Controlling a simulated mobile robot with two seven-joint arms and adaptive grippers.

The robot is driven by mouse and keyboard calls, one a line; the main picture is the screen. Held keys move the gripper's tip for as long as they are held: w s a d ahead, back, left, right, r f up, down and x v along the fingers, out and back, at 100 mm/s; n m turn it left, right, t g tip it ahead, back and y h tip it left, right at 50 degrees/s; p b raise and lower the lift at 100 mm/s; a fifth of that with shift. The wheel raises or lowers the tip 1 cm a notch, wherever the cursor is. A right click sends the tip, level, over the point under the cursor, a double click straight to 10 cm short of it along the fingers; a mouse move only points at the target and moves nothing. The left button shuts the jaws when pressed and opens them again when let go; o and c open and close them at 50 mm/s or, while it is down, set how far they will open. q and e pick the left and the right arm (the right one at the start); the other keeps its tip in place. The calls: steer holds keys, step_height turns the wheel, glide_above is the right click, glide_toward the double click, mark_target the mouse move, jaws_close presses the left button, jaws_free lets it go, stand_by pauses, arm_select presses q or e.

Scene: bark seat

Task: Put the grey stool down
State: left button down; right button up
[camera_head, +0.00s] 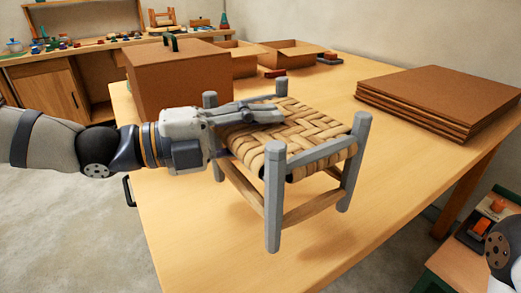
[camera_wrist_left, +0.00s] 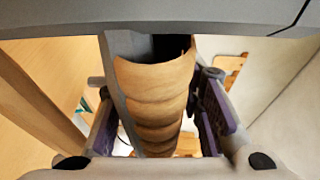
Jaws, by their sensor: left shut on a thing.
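The grey stool (camera_head: 272,176) has grey posts, wooden lower rungs and a woven bark seat (camera_head: 300,124). It is upright over the wooden table, with a soft shadow below it; I cannot tell whether its feet touch the top. My left gripper (camera_head: 262,116) reaches in from the left and is shut on the stool's near-left seat edge. In the left wrist view the woven seat edge (camera_wrist_left: 155,100) lies between the two finger pads. My right gripper is not in view; only a bit of my right arm shows at the lower right.
The wooden table (camera_head: 400,180) has free room right of and in front of the stool. A brown box (camera_head: 178,80) with a dark handle stands behind left. Flat brown boards (camera_head: 440,98) are stacked at right. Open trays (camera_head: 292,58) lie at the back. A cluttered bench stands far left.

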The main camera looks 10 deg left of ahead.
arm_select(q)
steer(key=shift+w+a+f, duration=0.15)
steer(key=shift+a+f, duration=0.05)
steer(key=shift+f, duration=0.05)
step_height(320, 180, down, 4)
steer(key=shift+w+a+r+b, duration=0.1)
steer(key=shift+a+r+b, duration=0.1)
steer(key=shift+b, duration=0.25)
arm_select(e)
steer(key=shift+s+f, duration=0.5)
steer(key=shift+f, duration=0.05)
arm_select(q)
steer(key=c, duration=1.1)
jaws_free()
